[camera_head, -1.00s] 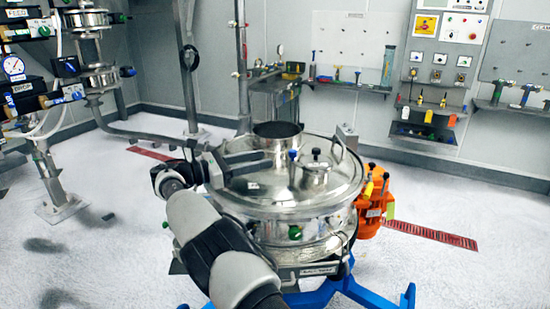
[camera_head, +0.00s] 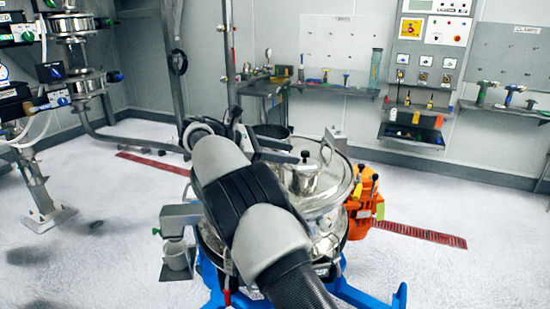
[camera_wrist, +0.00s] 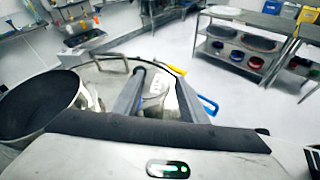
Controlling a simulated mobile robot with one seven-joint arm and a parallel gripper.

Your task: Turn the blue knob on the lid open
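The round steel sifter lid (camera_head: 336,200) is partly covered by my arm in the head view. My gripper (camera_head: 293,152) is above the lid beside the small capped port (camera_head: 304,180). Its two fingers are apart, and I see nothing held between them. In the wrist view, my gripper (camera_wrist: 160,74) points across the lid (camera_wrist: 108,66), with shiny metal showing between the fingers. I cannot make out the blue knob in either current view; my gripper or arm seems to hide it in the head view.
A dark open cylinder (camera_wrist: 38,100) stands close to the left of my gripper in the wrist view. An orange unit (camera_head: 362,205) is at the sifter's right side. Blue base legs (camera_head: 365,295) spread below. Open floor (camera_head: 440,275) lies to the right.

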